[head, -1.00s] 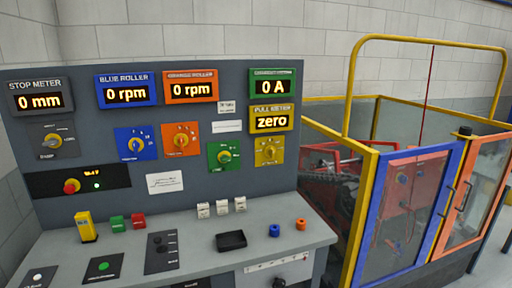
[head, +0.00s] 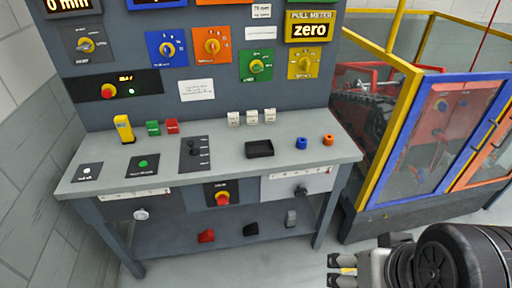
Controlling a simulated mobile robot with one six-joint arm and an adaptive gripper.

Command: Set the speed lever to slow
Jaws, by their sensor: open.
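A dark lever plate (head: 195,154) lies on the grey bench top, left of its middle. A black lever knob (head: 193,147) stands near its upper half, with several small labels down the right side. The labels are too small to read, so I cannot tell which one it points at. I take this for the speed lever. My gripper (head: 340,271) is at the bottom right, in front of the bench, well apart from the lever. Its fingers point left; it is open and holds nothing.
A yellow block (head: 124,129), green and red blocks, white blocks (head: 251,118), a black tray (head: 259,149) and blue and orange rings stand on the bench (head: 225,170). A red stop button (head: 222,198) is on the front. The fenced machine (head: 430,130) stands at right.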

